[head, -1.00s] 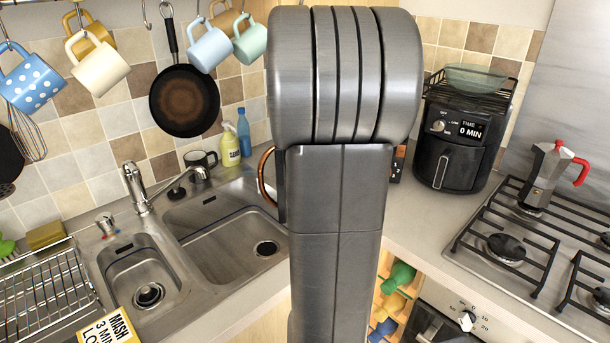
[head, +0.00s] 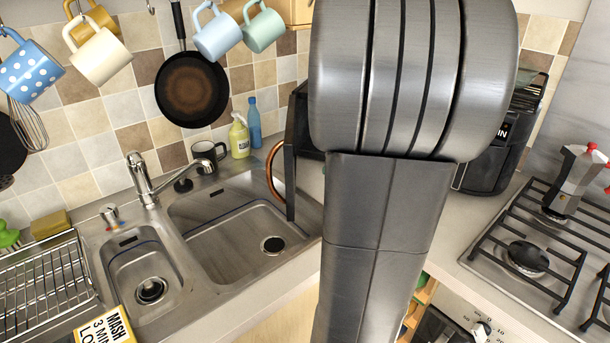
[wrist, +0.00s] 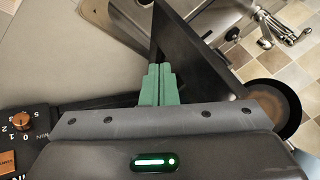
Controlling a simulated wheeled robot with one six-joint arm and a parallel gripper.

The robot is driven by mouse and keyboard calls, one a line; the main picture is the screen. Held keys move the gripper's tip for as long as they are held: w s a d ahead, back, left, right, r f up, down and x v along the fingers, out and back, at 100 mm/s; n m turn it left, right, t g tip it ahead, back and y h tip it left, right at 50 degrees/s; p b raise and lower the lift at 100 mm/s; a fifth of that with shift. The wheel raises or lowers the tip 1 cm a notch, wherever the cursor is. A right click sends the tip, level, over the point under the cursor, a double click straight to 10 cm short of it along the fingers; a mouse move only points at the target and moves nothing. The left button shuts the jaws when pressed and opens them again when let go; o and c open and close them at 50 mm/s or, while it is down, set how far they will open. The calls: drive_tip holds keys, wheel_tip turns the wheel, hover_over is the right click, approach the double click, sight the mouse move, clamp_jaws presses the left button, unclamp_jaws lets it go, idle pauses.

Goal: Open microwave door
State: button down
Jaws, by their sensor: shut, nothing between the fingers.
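The microwave is mostly hidden behind my arm in the head view. Its black door (head: 297,150) stands ajar left of the arm, with a curved copper handle (head: 272,172) on its outer side. In the wrist view the door (wrist: 205,68) is a dark panel angled away from the microwave's control face (wrist: 22,150), which has a copper knob (wrist: 20,121). My gripper (wrist: 160,70) is shut and empty. Its green fingers are beside the door's inner side; I cannot tell if they touch it. The gripper is hidden in the head view.
The sink (head: 225,240) and faucet (head: 145,185) are left of the door. Mugs and a pan (head: 191,90) hang above. A stove (head: 540,250) with a moka pot (head: 573,180) is right.

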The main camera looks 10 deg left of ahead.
sight(292, 153)
drive_tip(key=a+f+p, duration=0.1)
drive_tip(key=a+f, duration=0.3)
drive_tip(key=a, duration=0.2)
drive_tip(key=shift+w+a+p, duration=0.3)
drive_tip(key=shift+a+p, duration=0.1)
drive_tip(key=shift+f, duration=0.1)
